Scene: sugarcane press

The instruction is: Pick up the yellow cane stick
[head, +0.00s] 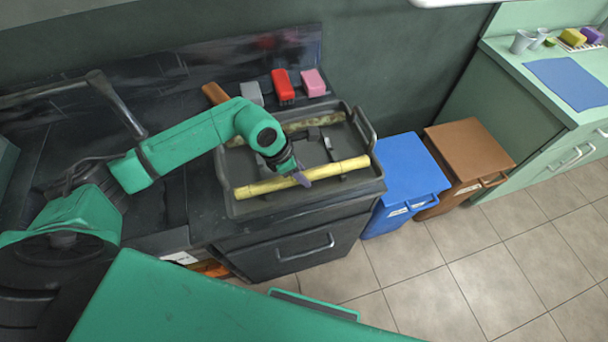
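The yellow cane stick (257,187) lies in a dark grey tray (379,186) on the black counter, along the tray's near side. A second, mottled brownish stick (300,125) lies along the tray's far side. My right gripper is not in view.
A blue bin (408,165) and a brown bin (468,150) stand right of the counter. Red (283,84), pink (313,82) and grey (252,92) items lie behind the tray. A green counter (540,90) is at far right. Tiled floor in front is clear.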

